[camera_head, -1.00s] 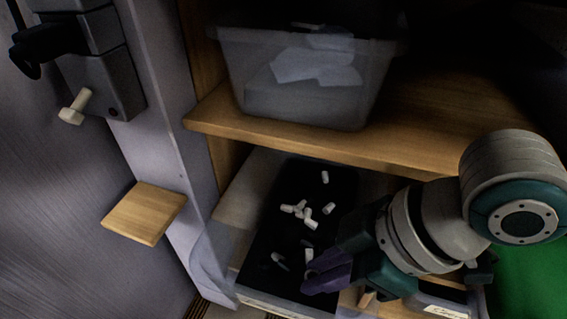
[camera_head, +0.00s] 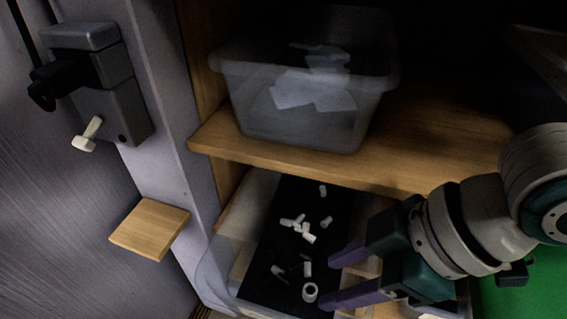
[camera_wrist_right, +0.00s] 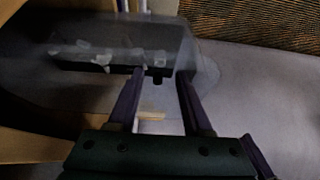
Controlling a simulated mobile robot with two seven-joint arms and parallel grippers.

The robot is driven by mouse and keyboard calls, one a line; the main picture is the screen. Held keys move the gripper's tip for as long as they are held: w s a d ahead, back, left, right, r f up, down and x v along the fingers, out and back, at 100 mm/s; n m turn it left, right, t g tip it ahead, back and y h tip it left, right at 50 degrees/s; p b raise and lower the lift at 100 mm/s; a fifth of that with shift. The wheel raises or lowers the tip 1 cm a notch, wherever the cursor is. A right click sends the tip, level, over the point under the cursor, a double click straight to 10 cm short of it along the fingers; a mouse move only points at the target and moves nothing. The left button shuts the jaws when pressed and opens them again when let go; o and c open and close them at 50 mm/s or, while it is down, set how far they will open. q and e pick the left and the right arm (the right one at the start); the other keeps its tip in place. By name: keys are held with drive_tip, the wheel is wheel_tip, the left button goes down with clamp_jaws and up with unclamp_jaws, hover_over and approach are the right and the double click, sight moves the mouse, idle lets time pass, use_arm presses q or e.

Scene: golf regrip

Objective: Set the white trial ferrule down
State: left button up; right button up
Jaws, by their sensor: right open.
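My right gripper (camera_head: 332,280) is open, its two purple fingers apart at the right side of a black-lined tray (camera_head: 262,272). My left gripper is not in view.
A wooden shelf (camera_head: 300,166) overhangs the back of the tray and carries a translucent bin (camera_head: 300,125) with white pieces. A small wooden ledge (camera_head: 150,230) and a grey fixture with a cream knob (camera_head: 87,134) are at left. A green surface (camera_head: 525,290) is at lower right.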

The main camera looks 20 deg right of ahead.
drive_tip(key=s+a+r+m+t+p, duration=0.1)
drive_tip(key=s+a+r+m+p, duration=0.25)
drive_tip(key=r, duration=0.65)
use_arm(q)
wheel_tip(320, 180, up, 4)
drive_tip(key=shift+b, duration=0.35)
use_arm(e)
drive_tip(key=s+d+f+m+h, duration=0.1)
drive_tip(key=s+d+m+h, duration=0.3)
drive_tip(key=d, duration=0.6)
drive_tip(key=shift+s+f+m+g+h, duration=0.15)
drive_tip(key=shift+s+m+g+h, duration=0.25)
drive_tip(key=shift+s+m, duration=0.6)
drive_tip(key=shift+s, duration=0.1)
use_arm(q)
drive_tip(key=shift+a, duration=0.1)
use_arm(e)
drive_tip(key=shift+a, duration=0.1)
